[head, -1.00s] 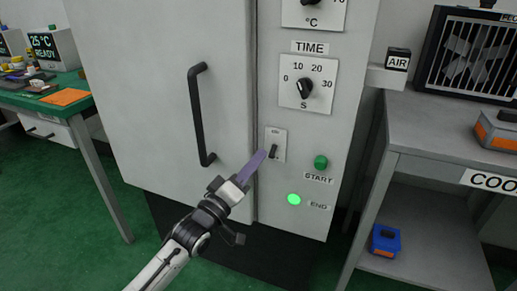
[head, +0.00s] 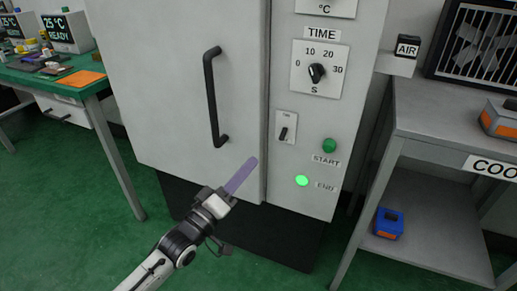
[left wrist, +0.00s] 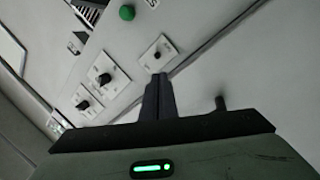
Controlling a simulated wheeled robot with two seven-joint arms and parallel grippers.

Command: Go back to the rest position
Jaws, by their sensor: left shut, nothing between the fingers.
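My left gripper (head: 243,174) is shut and empty, its purple-grey fingers together. It stands in front of the grey cabinet (head: 170,110), low and left of the small lever switch (head: 284,133), apart from it. In the left wrist view the shut fingers (left wrist: 158,80) point toward the panel, with the switch plate (left wrist: 158,54) beyond their tips. The switch lever looks tilted slightly from upright in the head view. My right gripper is not in view.
The cabinet has a black door handle (head: 215,98), a TIME dial (head: 317,73), a green START button (head: 329,146) and a lit END lamp (head: 302,181). A green-topped bench (head: 60,79) stands at left. A grey shelf unit (head: 440,118) stands at right, with a blue box (head: 389,223) on its lower shelf.

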